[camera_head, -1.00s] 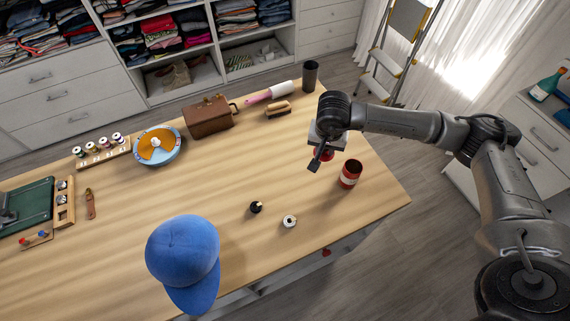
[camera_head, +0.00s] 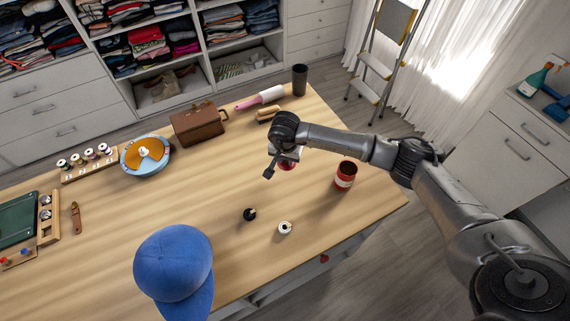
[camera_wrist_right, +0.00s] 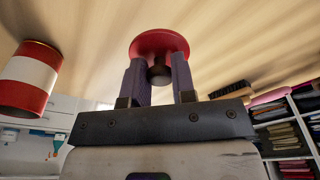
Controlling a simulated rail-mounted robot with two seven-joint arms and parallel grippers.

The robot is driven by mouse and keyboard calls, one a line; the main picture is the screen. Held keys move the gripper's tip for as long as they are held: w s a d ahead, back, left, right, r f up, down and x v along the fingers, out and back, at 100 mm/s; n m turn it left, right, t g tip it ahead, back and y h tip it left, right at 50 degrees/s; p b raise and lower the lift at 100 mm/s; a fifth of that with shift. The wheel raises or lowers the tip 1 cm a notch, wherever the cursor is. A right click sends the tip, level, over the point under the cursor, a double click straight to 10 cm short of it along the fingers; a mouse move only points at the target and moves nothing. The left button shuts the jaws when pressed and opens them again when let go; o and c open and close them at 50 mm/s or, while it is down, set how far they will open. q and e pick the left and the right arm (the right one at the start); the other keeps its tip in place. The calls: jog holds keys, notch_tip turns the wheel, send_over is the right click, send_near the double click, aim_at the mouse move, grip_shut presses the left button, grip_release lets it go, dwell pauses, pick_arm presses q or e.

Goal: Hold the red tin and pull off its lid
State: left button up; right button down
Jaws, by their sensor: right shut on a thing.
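The red tin (camera_head: 345,176) stands upright on the table near its right edge, its top open and dark inside. It has a pale band, which shows clearly in the right wrist view (camera_wrist_right: 30,80). My right gripper (camera_head: 280,169) is to the left of the tin, above the table and apart from it. It is shut on the red lid (camera_wrist_right: 160,42), gripping the dark knob (camera_wrist_right: 160,74) between its two fingers. In the head view the arm partly hides the lid (camera_head: 287,164). My left gripper is not in view.
A black spool (camera_head: 249,214) and a white spool (camera_head: 285,227) lie in front of the gripper. A blue cap (camera_head: 175,262) is at the near left. A brown box (camera_head: 198,124), a brush (camera_head: 268,114) and a dark cup (camera_head: 299,80) line the back.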

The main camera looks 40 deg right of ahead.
aim_at(285, 163)
jog(key=shift+w+a+f, duration=0.15)
jog(key=shift+w+f, duration=0.05)
notch_tip(285, 163, down, 4)
jog(key=shift+r, duration=0.25)
jog(key=shift+f, duration=0.2)
jog(key=shift+f, duration=0.15)
jog(key=c, duration=0.9)
grip_release()
jog(key=shift+c, duration=0.2)
